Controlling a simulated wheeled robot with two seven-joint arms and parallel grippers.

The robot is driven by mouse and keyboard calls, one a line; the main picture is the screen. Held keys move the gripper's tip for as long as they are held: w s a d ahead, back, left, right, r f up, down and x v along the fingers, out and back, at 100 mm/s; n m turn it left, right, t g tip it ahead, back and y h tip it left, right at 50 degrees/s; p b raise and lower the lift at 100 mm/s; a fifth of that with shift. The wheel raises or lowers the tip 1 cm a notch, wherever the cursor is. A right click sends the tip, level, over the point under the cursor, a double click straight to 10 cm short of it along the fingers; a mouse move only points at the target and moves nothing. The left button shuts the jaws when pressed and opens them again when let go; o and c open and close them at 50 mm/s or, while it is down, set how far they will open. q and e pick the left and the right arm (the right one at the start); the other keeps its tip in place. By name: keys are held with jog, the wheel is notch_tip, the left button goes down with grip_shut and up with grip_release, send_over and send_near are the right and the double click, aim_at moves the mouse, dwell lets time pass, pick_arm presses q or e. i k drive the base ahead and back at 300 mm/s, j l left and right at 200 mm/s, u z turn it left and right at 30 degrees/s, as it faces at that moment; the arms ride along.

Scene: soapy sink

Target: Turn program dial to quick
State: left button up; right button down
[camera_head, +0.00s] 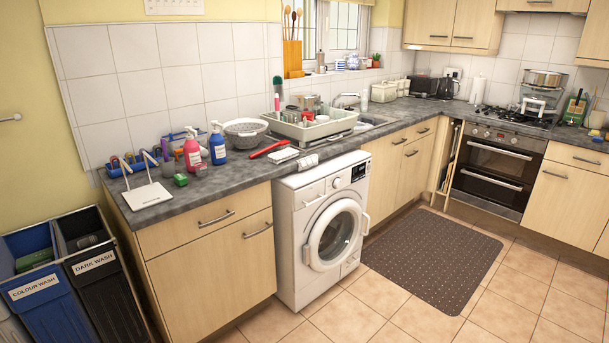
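The white washing machine (290,230) stands under the worktop, its round door (337,236) looking shut. The program dial (336,183) is a small pale knob on the upper front panel, left of the dark display (358,173). The dial's markings and pointer are too small to read, so I cannot tell its setting. Neither of my grippers is in view, and nothing touches the dial.
The worktop (225,185) above holds bottles, a bowl and a dish rack (310,127). Laundry bins (55,300) stand at the left. The tiled floor (345,318) before the machine is clear; a dark mat (430,260) lies to its right.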

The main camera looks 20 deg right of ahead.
aim_at(337, 184)
jog(key=i+l, duration=0.1)
jog(key=l, duration=0.25)
jog(key=i+l, duration=0.1)
jog(key=l, duration=0.3)
jog(key=i+l, duration=0.1)
jog(key=l, duration=0.25)
jog(key=i+l, duration=0.15)
jog(key=l, duration=0.25)
jog(key=i+l+z, duration=0.1)
jog(key=l, duration=0.25)
